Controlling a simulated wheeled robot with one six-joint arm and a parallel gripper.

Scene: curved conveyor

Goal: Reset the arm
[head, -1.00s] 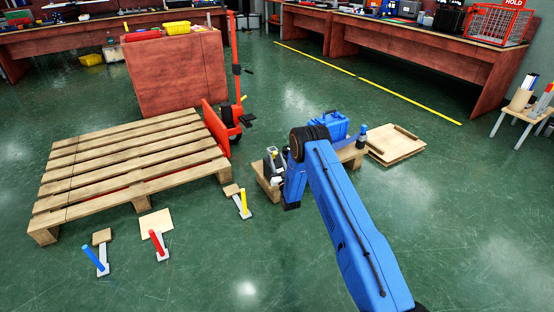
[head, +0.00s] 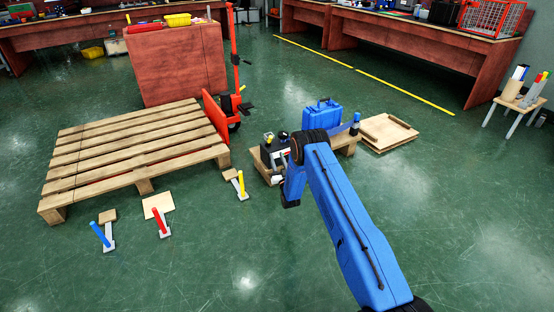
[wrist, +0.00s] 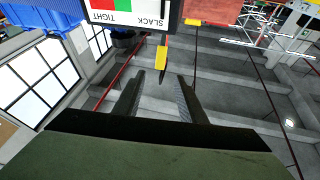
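My blue arm (head: 350,225) reaches up and forward from the lower right in the head view, bends at a dark elbow joint (head: 309,145), then drops to a blue lower link. My gripper is hidden or not distinguishable there. In the wrist view my gripper (wrist: 158,82) shows two dark fingers standing apart with nothing held between them. A yellow-tipped pointer (wrist: 162,58) shows beyond the gap, below a white panel (wrist: 128,12) with inverted words SLACK and TIGHT. I cannot tell its distance.
A large wooden pallet (head: 125,155) and red pallet jack (head: 222,115) stand left of my arm. Close behind it are a small pallet (head: 347,139) and blue case (head: 322,115). Right floor (head: 470,210) is clear.

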